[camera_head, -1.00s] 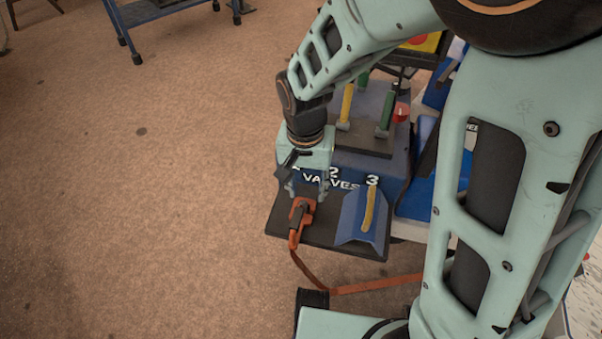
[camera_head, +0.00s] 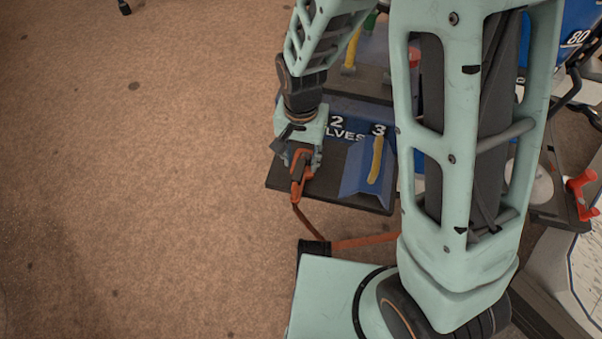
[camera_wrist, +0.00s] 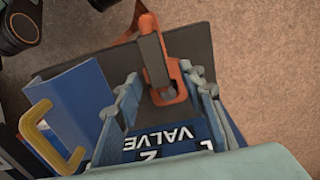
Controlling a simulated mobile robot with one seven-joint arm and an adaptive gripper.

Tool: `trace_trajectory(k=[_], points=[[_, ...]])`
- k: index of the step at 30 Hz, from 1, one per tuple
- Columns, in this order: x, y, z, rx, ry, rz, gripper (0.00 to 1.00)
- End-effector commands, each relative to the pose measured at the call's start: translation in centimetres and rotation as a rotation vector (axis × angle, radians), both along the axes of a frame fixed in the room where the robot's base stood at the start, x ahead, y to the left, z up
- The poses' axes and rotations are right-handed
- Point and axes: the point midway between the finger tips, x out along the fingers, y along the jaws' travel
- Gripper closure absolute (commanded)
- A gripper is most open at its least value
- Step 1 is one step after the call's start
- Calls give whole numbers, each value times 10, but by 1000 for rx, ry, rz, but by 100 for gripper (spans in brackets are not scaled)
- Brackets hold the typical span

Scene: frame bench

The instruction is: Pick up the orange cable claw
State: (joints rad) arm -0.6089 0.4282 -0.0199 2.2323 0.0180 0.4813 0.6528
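The orange cable claw (camera_head: 298,186), with a dark grey middle part, is at the left side of the dark shelf (camera_head: 340,193) below the valve panel. Its orange cable hangs off the shelf's front edge. My gripper (camera_head: 302,160) is right over the claw, pointing down. In the wrist view the claw (camera_wrist: 177,75) lies between and just beyond the two spread fingers of my gripper (camera_wrist: 163,84). The right fingertip is very close to the claw; I cannot tell whether it touches. A gap shows on the left side. The claw's rear end is partly hidden in the head view.
A blue wedge-shaped block with a yellow handle (camera_head: 375,160) stands on the shelf right of the claw. The blue panel lettered VALVES (camera_head: 345,120) rises behind. My arm hides much of the right side. Open carpet (camera_head: 130,190) lies to the left.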

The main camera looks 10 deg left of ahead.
Motion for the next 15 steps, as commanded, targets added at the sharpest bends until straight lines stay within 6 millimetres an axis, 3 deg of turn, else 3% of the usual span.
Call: trace_trajectory(k=[1, 3, 11, 15], points=[[-1, -1, -13, -2, 2, 0, 63], [0, 0, -19, -1, 1, 0, 63], [0, 0, -20, 0, 0, 0, 64], [0, 0, -20, 0, 0, 0, 80]])
